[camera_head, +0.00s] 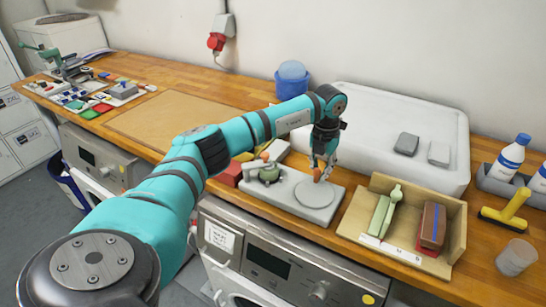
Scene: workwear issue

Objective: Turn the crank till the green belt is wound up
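A grey winder board (332,212) lies on the wooden counter, with a round grey disc (315,196) on its right part. A small orange crank knob (317,174) stands up at the disc's far side. A green coil (269,174), seemingly the green belt, sits on the board's left part; how much is wound I cannot tell. My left gripper (322,172) points down at the orange knob, its fingers around or just beside it. Whether they are closed on it is too small to tell. My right gripper is not in view.
A cardboard tray (450,222) with green and brown pieces is close on the right. A large white box (378,127) stands behind. A red block (229,174) is left of the board. Bottles, a yellow-handled tool (505,213) and a cup (516,258) are far right.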

